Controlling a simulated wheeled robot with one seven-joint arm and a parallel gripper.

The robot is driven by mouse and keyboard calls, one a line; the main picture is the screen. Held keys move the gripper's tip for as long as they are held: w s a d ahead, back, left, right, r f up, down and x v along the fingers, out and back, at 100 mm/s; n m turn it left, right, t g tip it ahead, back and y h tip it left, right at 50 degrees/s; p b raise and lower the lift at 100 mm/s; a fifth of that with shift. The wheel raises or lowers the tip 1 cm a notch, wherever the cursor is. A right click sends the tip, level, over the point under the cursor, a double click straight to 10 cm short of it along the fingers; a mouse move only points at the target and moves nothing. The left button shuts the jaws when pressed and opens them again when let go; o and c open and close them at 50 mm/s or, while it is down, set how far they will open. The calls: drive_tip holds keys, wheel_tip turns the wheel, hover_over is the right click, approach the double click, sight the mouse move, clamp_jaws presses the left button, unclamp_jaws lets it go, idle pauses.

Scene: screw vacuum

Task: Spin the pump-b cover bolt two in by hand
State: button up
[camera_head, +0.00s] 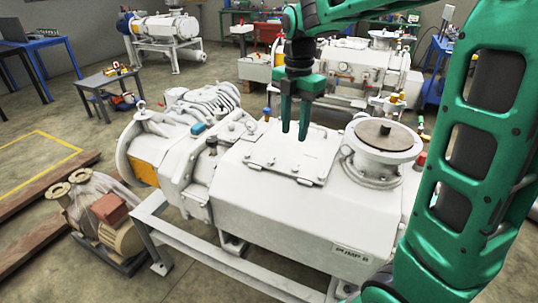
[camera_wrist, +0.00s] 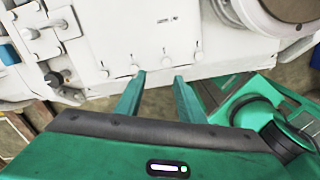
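Pump B (camera_head: 280,205) is the large white machine in the middle of the head view, with its name plate (camera_head: 350,254) on the near side. Its flat cover plate (camera_head: 290,152) lies on top, with small bolts around the rim. In the wrist view the cover (camera_wrist: 140,35) shows a row of bolt heads (camera_wrist: 135,69) along its lower edge. No marking shows which is bolt two. My green gripper (camera_head: 294,132) is over the cover, pointing down. In the wrist view my gripper (camera_wrist: 159,78) has its fingers apart with nothing between them, tips near the bolt row.
A round flanged port (camera_head: 385,140) rises right of the cover. A motor on a pallet (camera_head: 105,215) stands on the floor at left. Another white pump (camera_head: 350,70) stands behind. A small table (camera_head: 110,78) and free floor are at upper left.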

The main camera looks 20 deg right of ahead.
sight(270, 161)
drive_tip(key=w+a+n, duration=0.4)
drive_tip(key=a+n, duration=0.1)
drive_tip(key=n, duration=0.1)
drive_tip(key=f, duration=1.1)
drive_tip(key=shift+w, duration=0.2)
drive_tip(key=shift+c, duration=0.5)
clamp_jaws()
